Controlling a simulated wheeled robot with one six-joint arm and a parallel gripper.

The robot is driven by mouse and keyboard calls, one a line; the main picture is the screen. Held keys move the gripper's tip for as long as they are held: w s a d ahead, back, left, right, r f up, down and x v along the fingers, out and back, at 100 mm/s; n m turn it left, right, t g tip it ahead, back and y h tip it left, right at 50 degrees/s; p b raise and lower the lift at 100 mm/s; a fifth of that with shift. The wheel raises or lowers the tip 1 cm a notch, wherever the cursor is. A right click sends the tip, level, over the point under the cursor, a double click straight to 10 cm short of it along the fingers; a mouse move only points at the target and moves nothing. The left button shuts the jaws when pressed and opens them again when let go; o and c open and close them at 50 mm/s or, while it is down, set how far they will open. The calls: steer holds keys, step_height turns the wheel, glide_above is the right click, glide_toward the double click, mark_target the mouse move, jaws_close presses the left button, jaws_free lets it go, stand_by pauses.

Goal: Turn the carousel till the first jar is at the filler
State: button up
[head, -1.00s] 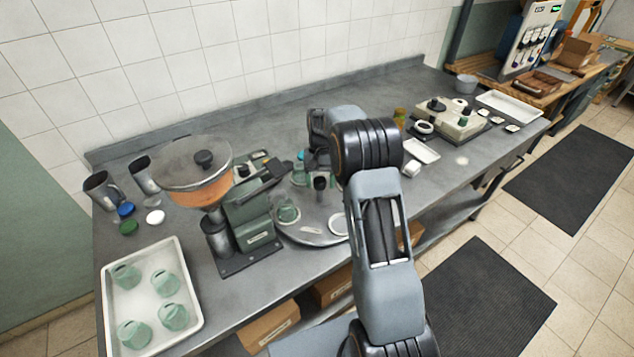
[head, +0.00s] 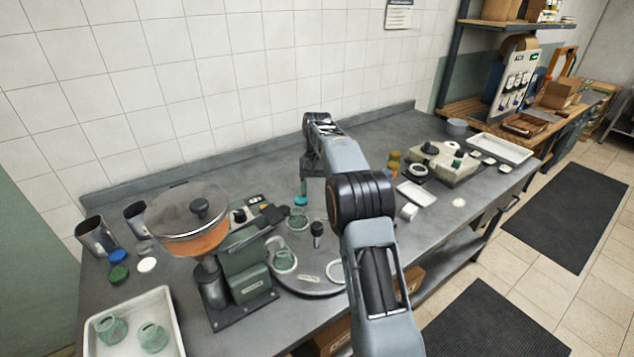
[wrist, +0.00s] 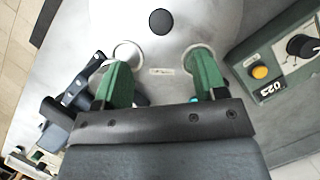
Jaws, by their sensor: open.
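The carousel (head: 312,286) is a round grey turntable on the bench with a black centre post (head: 318,232). A pale green open jar (head: 284,262) sits on its left side, near the filler (head: 250,272), a green machine with an orange-filled hopper. Another green jar (head: 298,221) stands towards the back, with a blue item (head: 301,200) beside or behind it. A white ring seat (head: 335,272) shows at the right. In the wrist view, my gripper (wrist: 160,62) is open, its green fingers apart over the carousel (wrist: 195,18). Its fingertips are hidden in the head view.
A white tray (head: 165,306) with green jars lies front left. Metal cups (head: 96,235) and loose lids (head: 118,273) lie behind it. A control box (wrist: 300,48) borders the gripper's right.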

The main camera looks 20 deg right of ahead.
steer(key=shift+v, duration=1.2)
step_height(320, 180, down, 5)
steer(key=n+t, duration=0.1)
steer(key=s+a+r+n+t, duration=0.1)
steer(key=s+a+r+t, duration=0.1)
steer(key=s, duration=0.7)
steer(key=s+a+r+n+t+h, duration=0.1)
steer(key=s+a+r+t, duration=0.1)
steer(key=s, duration=0.7)
steer(key=s+a+r+n+t, duration=0.1)
steer(key=s+a+r+t, duration=0.1)
steer(key=s, duration=0.7)
steer(key=shift+s+a+t+h, duration=0.3)
steer(key=shift+a+t, duration=0.35)
steer(key=shift+t, duration=0.15)
